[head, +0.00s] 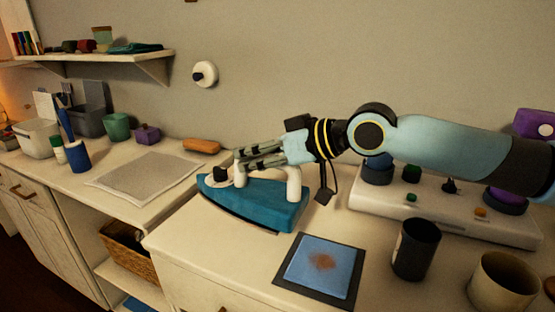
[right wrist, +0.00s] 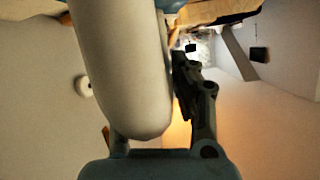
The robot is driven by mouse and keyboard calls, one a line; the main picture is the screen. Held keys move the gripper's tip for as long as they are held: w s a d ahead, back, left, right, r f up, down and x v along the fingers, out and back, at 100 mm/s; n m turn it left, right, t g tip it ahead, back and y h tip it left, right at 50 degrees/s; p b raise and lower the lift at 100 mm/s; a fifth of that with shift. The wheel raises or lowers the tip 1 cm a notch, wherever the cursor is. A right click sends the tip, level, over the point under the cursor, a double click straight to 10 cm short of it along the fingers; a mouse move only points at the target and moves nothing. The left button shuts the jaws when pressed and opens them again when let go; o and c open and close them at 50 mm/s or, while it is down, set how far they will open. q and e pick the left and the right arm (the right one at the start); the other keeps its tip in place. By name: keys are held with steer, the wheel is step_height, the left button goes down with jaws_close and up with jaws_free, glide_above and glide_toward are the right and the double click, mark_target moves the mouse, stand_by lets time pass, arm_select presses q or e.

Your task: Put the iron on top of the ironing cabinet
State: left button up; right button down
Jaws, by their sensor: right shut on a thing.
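The iron (head: 252,204) has a teal body and a white handle, and is at the middle of the head view, over the left edge of the right-hand cream cabinet top (head: 205,262). I cannot tell whether its sole touches that top. My right gripper (head: 245,162) comes in from the right and is shut on the iron's handle. In the right wrist view the pale handle (right wrist: 120,65) fills much of the picture beside one dark finger (right wrist: 188,88); the other finger is hidden. Which cabinet is the ironing cabinet is not certain. My left gripper is out of view.
A dark mat with a stained blue cloth (head: 322,262) lies in front of the iron. A dark cup (head: 415,250), a beige cup (head: 503,283) and a white panel with knobs (head: 450,210) stand right. The left counter holds a grey mat (head: 147,178) and an orange item (head: 201,146).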

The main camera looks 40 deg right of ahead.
mark_target(224, 185)
steer(key=w+a, duration=0.1)
steer(key=w+a+f, duration=0.1)
steer(key=shift+a+f, duration=0.1)
steer(key=shift+a, duration=0.2)
step_height(224, 185, down, 4)
steer(key=shift+f+b, duration=0.1)
steer(key=shift+b, duration=0.4)
steer(key=c, duration=1.1)
jaws_free()
steer(key=shift+s, duration=0.1)
steer(key=p+v, duration=0.5)
steer(key=v, duration=0.5)
steer(key=shift+s+d, duration=0.1)
steer(key=shift+d, duration=0.05)
steer(key=shift+p+v, duration=0.9)
steer(key=shift+p, duration=0.05)
